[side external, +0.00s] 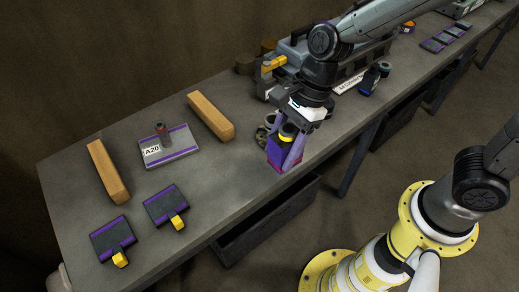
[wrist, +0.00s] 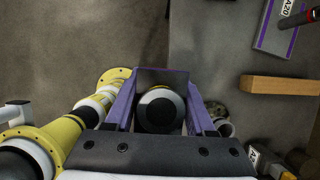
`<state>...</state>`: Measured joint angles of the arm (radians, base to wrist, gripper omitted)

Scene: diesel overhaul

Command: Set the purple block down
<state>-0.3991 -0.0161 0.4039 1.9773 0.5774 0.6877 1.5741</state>
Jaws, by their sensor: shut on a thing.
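My gripper (side external: 284,150) is shut on the purple block (side external: 280,164) near the bench's front edge. The block has purple sides, and a dark round knob with a yellow ring shows above it. In the wrist view the block (wrist: 161,76) sits between the purple side pieces, with the dark round top (wrist: 160,110) in the middle. There it overlaps the line of the bench edge, with floor on the left and bench on the right. I cannot tell whether its underside touches the bench.
On the grey bench (side external: 225,165) lie two wooden bars (side external: 108,171) (side external: 211,117), an A20 plate (side external: 168,146) with an upright post, and two dark purple-striped pieces (side external: 113,240) (side external: 166,205). Round metal parts (side external: 263,135) stand close left of my gripper.

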